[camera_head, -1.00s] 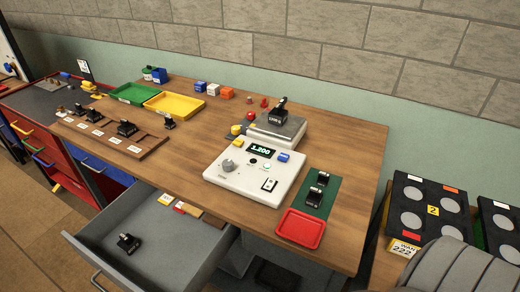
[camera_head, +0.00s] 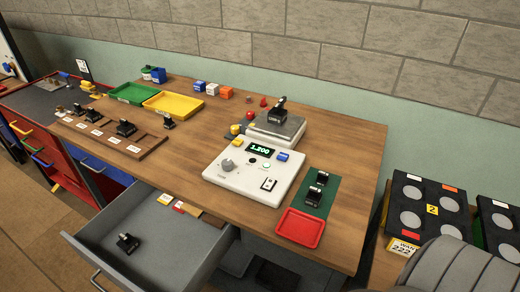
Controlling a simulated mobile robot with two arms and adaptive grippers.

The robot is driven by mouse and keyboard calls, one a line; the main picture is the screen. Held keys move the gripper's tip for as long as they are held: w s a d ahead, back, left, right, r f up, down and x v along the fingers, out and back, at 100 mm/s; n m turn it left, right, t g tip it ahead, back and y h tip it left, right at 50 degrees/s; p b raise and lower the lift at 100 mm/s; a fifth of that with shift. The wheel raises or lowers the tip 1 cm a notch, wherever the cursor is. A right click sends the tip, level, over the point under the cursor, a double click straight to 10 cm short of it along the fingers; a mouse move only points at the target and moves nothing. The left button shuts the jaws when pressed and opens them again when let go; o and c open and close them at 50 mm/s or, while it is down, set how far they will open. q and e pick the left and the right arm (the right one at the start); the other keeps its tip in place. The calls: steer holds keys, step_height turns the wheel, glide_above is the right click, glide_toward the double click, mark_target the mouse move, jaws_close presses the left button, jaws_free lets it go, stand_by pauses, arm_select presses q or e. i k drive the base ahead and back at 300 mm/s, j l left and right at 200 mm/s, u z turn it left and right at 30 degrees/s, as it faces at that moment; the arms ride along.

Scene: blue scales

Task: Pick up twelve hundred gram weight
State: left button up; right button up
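A black weight with a handle (camera_head: 278,115) sits on the metal plate of the scale (camera_head: 276,129), and the white console's display (camera_head: 261,149) reads 1.200. More black weights of similar shape are in view: two (camera_head: 316,190) on the green mat, one (camera_head: 127,243) in the open grey drawer, and several (camera_head: 125,128) on or by the labelled wooden rack (camera_head: 112,138). Their markings are too small to read.
A red tray (camera_head: 301,228) lies at the table's front right edge. Green (camera_head: 132,93) and yellow (camera_head: 173,104) trays and small coloured blocks (camera_head: 213,89) stand at the back left. The open drawer (camera_head: 168,229) juts out in front. Bare wood (camera_head: 345,149) shows right of the scale.

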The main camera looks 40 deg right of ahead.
mark_target(277, 116)
steer(key=z, duration=1.25)
